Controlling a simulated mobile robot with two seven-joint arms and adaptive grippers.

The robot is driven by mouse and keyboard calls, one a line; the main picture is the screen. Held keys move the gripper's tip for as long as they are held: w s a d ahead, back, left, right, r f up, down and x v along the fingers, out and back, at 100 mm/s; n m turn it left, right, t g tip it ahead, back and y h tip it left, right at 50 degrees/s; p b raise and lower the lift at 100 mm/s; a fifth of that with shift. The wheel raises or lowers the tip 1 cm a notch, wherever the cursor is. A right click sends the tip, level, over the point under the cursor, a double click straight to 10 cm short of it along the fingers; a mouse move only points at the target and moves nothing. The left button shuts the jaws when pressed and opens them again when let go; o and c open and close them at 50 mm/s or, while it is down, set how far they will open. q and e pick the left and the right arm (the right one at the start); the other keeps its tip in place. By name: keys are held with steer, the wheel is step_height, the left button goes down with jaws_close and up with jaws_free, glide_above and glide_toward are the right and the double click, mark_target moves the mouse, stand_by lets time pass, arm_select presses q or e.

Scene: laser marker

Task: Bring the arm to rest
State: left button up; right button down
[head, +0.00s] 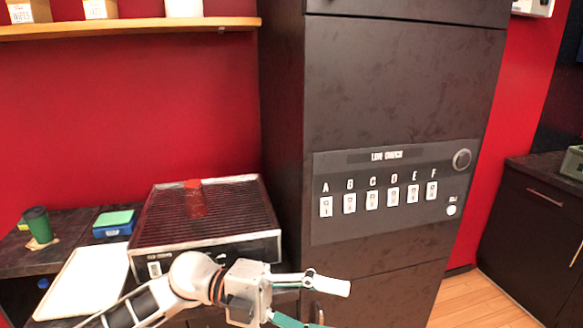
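My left arm (190,278) comes in from the bottom left, in front of the dark counter. Its gripper (333,305) points right, in front of the lower part of the dark cabinet (400,80). One white finger and one teal finger stand apart, with nothing seen between them. The teal finger is partly cut off by the bottom edge of the picture. My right gripper is not in view.
A slatted black machine (230,215) with a red piece (194,198) on top stands behind the arm. Left of it are a white tray (85,280), a green cup (37,224) and a blue-green box (114,223). The cabinet carries a labelled switch panel (330,225) with a round knob (461,159).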

arm_select(q)
steer(key=w+a+f+n+t+h, duration=0.15)
steer(key=w+n+t, duration=0.25)
steer(key=n+t, duration=0.4)
steer(key=w+a+f+n+t+h, duration=0.1)
steer(key=w+a+f+n+t, duration=0.2)
steer(key=n+t, duration=0.4)
steer(key=w+a+f+n+t+y, duration=0.2)
steer(key=a+f+n+t+y, duration=0.4)
steer(key=a+f+n+y, duration=0.4)
steer(key=s+a+f+n+g+y, duration=0.2)
steer(key=s+a+f, duration=0.2)
steer(key=f, duration=0.5)
steer(key=s+a+f+n+g+y, duration=0.2)
steer(key=s+a+f+n+y, duration=0.1)
steer(key=s+f, duration=0.4)
steer(key=s+a+f+n+g+y, duration=0.1)
steer(key=s+a+f+n+y, duration=0.1)
steer(key=s+a+f, duration=0.4)
step_height(320, 180, down, 5)
steer(key=shift+r+n+g+y, duration=0.15)
steer(key=shift+n+g+y, duration=0.25)
steer(key=shift+n, duration=0.2)
steer(key=shift+w, duration=0.1)
